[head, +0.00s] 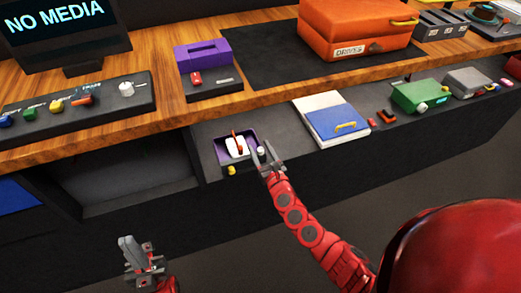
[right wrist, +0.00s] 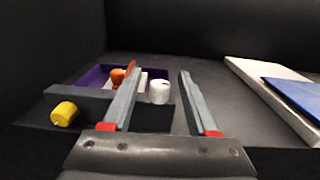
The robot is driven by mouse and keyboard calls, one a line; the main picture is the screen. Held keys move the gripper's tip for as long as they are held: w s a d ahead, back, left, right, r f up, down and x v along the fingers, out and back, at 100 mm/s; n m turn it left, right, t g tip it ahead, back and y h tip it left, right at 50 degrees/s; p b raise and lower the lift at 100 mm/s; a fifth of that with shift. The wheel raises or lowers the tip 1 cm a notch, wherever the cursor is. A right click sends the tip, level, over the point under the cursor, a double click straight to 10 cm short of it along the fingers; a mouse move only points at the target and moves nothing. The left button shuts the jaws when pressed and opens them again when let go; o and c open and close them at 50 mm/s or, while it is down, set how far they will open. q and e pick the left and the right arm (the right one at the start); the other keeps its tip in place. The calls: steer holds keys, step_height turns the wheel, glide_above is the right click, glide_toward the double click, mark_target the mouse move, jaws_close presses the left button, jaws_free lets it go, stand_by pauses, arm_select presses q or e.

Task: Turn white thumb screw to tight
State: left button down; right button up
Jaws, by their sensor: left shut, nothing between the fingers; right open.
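The white thumb screw (head: 261,151) is a small white cylinder at the right side of the purple trackball panel (head: 221,151) on the lower shelf. In the right wrist view the white thumb screw (right wrist: 160,92) appears between the lines of the two fingers, nearer the left finger; I cannot tell whether either touches it. My right gripper (head: 262,149) is open, and its fingers reach toward the screw; it also shows in the right wrist view (right wrist: 158,72). My left gripper (head: 128,243) is shut and empty, low in front of the desk, away from the panel.
A yellow knob (head: 231,171) is on the panel's front, and an orange-red part (right wrist: 119,77) stands inside the purple frame. A white and blue box (head: 335,122) lies to the right. Bare shelf separates it from the panel. The wooden desktop (head: 150,62) overhangs behind.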

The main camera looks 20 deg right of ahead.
jaws_close()
stand_by(0.3)
